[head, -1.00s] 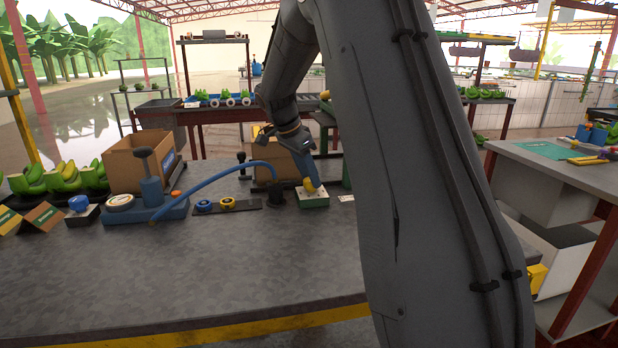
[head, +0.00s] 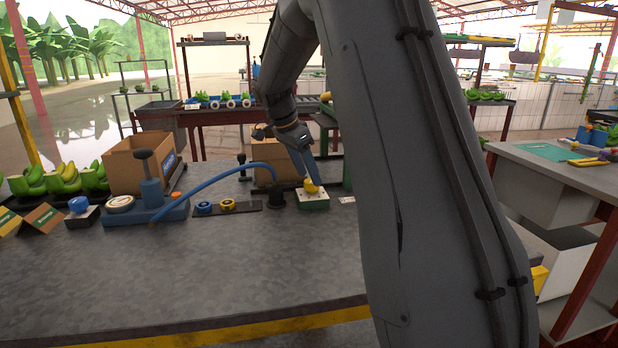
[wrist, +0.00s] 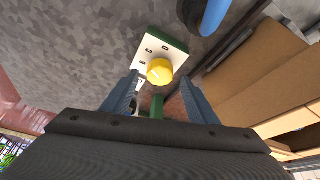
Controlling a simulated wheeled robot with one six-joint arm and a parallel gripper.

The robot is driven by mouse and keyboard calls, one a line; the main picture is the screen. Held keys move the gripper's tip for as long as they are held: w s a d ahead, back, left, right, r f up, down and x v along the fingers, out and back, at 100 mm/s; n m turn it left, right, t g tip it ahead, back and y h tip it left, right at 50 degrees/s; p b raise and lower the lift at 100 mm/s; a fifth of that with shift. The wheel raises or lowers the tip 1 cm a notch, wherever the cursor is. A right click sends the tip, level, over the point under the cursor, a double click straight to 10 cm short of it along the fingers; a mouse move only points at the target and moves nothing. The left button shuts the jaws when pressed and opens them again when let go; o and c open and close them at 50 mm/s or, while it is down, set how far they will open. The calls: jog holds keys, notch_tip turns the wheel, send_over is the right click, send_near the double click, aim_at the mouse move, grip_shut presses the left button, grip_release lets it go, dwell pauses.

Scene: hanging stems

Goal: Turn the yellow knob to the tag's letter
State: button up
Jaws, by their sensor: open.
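The yellow knob (head: 311,187) sits on a small box (head: 314,202) with a pale top and green sides, on the grey bench. In the wrist view the knob (wrist: 160,71) is round with a pale pointer line. Dark marks show on the box's white face (wrist: 147,50), too small to read. My gripper (wrist: 159,80) is open, its blue fingers on either side of the knob's near edge; contact cannot be told. In the head view my gripper (head: 307,178) is at the knob from above. A small white card (head: 347,199) lies right of the box, its letter unreadable.
A blue hose (head: 215,181) arches to a black fitting (head: 276,195) close left of the box. A cardboard box (head: 268,175) stands behind. Blue and yellow rings (head: 216,206) lie on a dark strip to the left. The bench front is clear.

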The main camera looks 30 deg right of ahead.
jog(key=v, duration=0.6)
jog(key=shift+f, duration=0.1)
dwell(0.3)
